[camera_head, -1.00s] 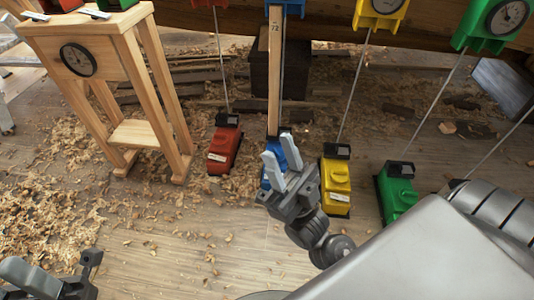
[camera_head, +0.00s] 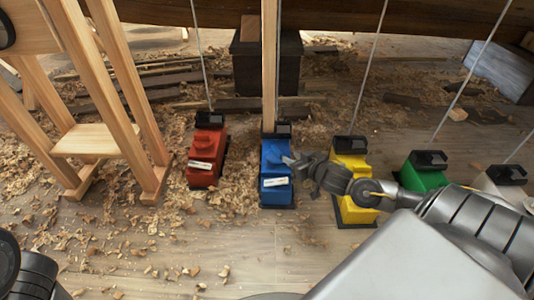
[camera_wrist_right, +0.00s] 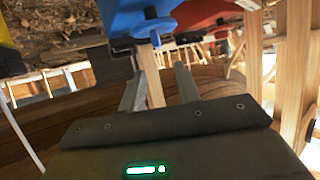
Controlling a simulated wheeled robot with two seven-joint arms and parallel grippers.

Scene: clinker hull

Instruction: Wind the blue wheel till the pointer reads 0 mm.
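The blue unit (camera_head: 274,190) stands on the floor at the foot of an upright wooden post (camera_head: 269,65), with a pale label on its front. My right gripper (camera_head: 291,161) is at the unit's upper right side; contact cannot be told. No pointer or scale reading for the blue unit is visible. My left gripper is out of view.
A red unit (camera_head: 207,155) stands left of the blue one; a yellow unit (camera_head: 351,185) and a green unit (camera_head: 423,178) stand to the right. Thin rods rise from them. A wooden stand (camera_head: 88,140) is at left. Shavings cover the floor; the front floor is open.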

